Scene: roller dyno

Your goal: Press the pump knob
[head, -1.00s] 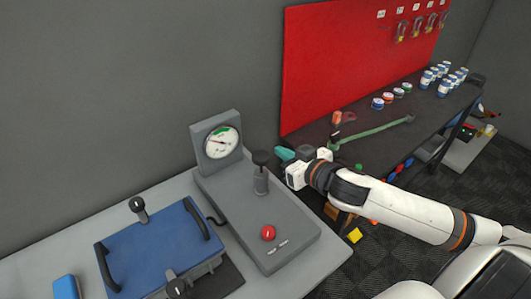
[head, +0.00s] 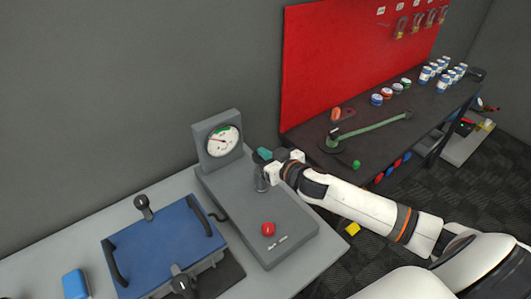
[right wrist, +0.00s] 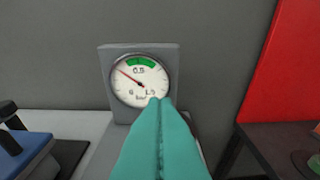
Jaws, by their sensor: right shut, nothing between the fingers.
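The pump is a grey cylinder (head: 261,184) standing on the grey console beside the gauge. Its black knob (head: 257,158) is mostly hidden in the head view behind my right gripper, with only a dark edge showing. My right gripper (head: 264,154) has teal fingers, shut and empty, over or right at the knob; I cannot tell if they touch it. In the right wrist view the shut fingers (right wrist: 162,115) point toward the gauge, and the knob does not show. My left gripper is not in view.
The round gauge (head: 222,141) stands behind the pump; its needle points up-left, outside the green band. A red button (head: 268,229) is on the console (head: 295,235). A blue case with black handles (head: 165,245) lies left. A dark workbench (head: 375,150) stands right.

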